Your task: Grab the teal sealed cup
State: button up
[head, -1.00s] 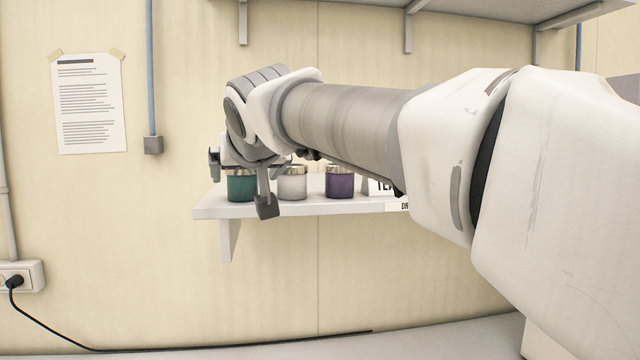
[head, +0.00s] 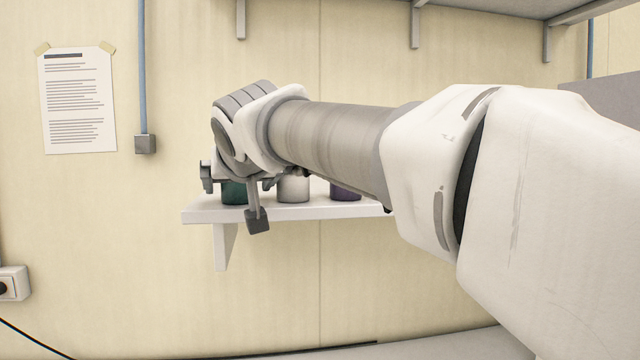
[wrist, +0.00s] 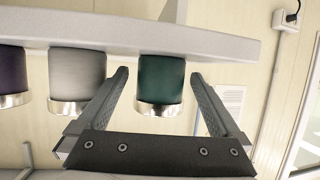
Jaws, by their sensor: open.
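The teal cup (head: 234,192) stands on a small white wall shelf (head: 330,212), its upper part hidden behind my gripper in the head view. In the wrist view, which is upside down, the teal cup (wrist: 161,80) shows whole with a silvery lid. My gripper (wrist: 160,76) is open, with one finger on each side of the teal cup in the picture and a visible gap on both sides. In the head view my gripper (head: 232,198) is at the left end of the shelf, over the cup.
A white cup (head: 293,189) stands right beside the teal one, close to one finger. A purple cup (head: 345,193) is further right, partly hidden by my arm. A larger grey shelf (head: 490,8) hangs above.

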jog(key=shift+s, duration=0.15)
jog(key=c, duration=1.4)
jog(key=shift+r, duration=0.1)
jog(key=shift+c, duration=0.4)
jog(key=shift+r, duration=0.1)
